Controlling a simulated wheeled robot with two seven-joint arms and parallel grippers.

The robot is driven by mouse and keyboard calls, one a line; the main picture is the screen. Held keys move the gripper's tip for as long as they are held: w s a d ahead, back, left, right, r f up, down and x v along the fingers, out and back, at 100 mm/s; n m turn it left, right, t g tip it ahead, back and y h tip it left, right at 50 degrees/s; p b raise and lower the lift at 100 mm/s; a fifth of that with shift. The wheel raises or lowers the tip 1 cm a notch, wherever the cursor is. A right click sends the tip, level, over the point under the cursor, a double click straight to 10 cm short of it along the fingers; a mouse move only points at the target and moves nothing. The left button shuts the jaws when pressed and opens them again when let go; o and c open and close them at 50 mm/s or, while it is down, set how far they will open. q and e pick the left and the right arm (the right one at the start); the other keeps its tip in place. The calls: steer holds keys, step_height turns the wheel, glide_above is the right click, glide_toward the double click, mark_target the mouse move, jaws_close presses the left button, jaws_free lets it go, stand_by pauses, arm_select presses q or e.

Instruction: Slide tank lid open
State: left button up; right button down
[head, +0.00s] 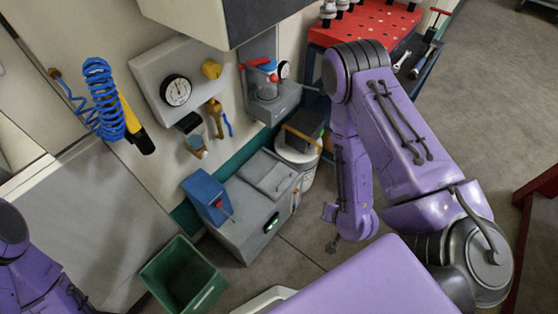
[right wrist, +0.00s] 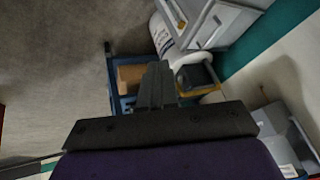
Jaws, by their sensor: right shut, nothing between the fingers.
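The tank looks to be the grey cabinet (head: 245,225) against the wall in the head view, with a small green light on its front. A flat grey lid (head: 268,175) lies on its top and appears closed. In the right wrist view, a grey box (right wrist: 228,22) at the upper right may be the same cabinet; I cannot be sure. My right gripper (right wrist: 157,70) is shut and empty in the right wrist view, apart from anything as far as I can tell. In the head view the right arm hangs right of the tank. My left gripper is outside the frame.
A blue box (head: 207,195) adjoins the tank's left side. A green bin (head: 185,278) stands in front. A white bucket (head: 298,170) is right of the tank. Gauges and a blue coiled hose (head: 100,95) hang on the wall. A red-topped bench (head: 365,25) stands behind.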

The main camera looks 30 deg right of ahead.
steer(key=w+d+f+m+t+y+b, duration=0.5)
steer(key=w+f+t+y+b, duration=0.6)
steer(key=b, duration=1.3)
arm_select(q)
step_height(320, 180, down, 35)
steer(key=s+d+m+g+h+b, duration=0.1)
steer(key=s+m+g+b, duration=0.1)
steer(key=b, duration=0.4)
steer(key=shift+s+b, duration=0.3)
arm_select(e)
steer(key=w+a+f+g+h, duration=0.1)
steer(key=w+a+f, duration=0.1)
steer(key=w, duration=0.3)
steer(key=w+a+f+g+h, duration=0.1)
steer(key=w+a+f+h, duration=0.1)
steer(key=w, duration=0.4)
steer(key=shift+a+f, duration=0.15)
steer(key=shift+a, duration=0.3)
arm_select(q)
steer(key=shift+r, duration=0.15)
